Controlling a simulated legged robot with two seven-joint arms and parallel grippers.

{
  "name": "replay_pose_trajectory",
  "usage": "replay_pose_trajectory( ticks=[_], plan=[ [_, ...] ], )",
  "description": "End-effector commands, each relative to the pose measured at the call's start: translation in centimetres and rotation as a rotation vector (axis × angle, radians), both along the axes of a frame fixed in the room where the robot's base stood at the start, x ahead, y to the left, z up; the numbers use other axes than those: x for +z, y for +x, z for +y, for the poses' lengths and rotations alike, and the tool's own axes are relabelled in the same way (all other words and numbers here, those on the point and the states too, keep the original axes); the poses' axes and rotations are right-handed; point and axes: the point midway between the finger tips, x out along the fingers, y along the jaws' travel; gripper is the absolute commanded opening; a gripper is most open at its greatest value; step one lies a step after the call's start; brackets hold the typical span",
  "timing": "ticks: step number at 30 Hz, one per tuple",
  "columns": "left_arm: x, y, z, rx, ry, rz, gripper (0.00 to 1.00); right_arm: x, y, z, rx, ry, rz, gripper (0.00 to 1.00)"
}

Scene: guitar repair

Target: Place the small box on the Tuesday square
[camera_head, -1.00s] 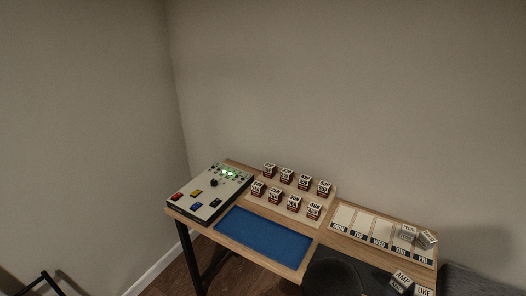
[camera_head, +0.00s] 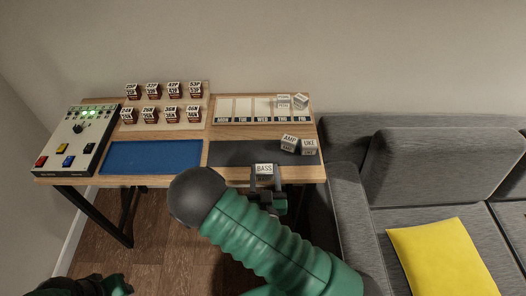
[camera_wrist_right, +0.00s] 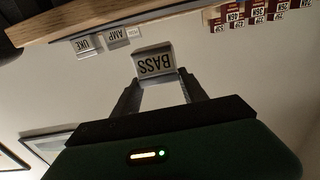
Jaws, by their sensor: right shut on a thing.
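A small white box labelled BASS (camera_head: 263,169) is held between the fingers of my right gripper (camera_head: 264,181), at the front edge of the table. In the right wrist view the BASS box (camera_wrist_right: 156,62) appears upside down between the two fingertips (camera_wrist_right: 157,84). The day board (camera_head: 212,108) lies at the back right of the table. Its Tuesday square (camera_head: 242,107) is bare, second from the left, beyond and left of the held box. Part of my left arm shows at the lower left; its fingers cannot be made out.
Boxes labelled AMP (camera_head: 289,143) and UKE (camera_head: 309,146) stand on the dark mat (camera_head: 232,153). Two small boxes (camera_head: 283,101) (camera_head: 301,101) stand on the Thursday and Friday squares. Several labelled cubes, a blue tray (camera_head: 152,157) and a control box (camera_head: 77,140) are left. A sofa (camera_head: 365,200) stands right.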

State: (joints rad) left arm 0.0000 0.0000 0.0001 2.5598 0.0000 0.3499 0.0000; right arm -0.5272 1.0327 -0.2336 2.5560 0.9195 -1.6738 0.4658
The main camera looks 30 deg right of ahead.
Motion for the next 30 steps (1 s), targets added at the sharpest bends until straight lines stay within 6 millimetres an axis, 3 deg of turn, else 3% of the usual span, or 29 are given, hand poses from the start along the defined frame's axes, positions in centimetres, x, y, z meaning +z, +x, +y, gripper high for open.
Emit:
replay_pose_trajectory(
  ticks=[6,14,16,27,30],
  plan=[
    [-6.3,0.0,0.0,0.000,0.000,0.001,0.36,-1.8,3.6,-2.1,-0.003,0.005,-0.012,0.01],
    [-12.7,0.0,0.0,0.000,0.000,0.001,0.36,-2.0,6.7,-4.1,-0.001,0.004,-0.011,0.01],
    [-11.7,-0.1,0.0,0.000,0.000,0.002,0.36,-1.0,8.2,-5.1,-0.002,-0.003,-0.004,0.01],
    [-12.2,0.0,0.0,0.000,0.000,0.000,0.36,-1.6,13.7,-8.6,-0.001,-0.003,-0.002,0.01],
    [-13.1,0.0,0.0,0.000,0.000,0.000,0.36,-4.1,13.5,-8.3,0.001,-0.002,0.004,0.01]
  ],
)
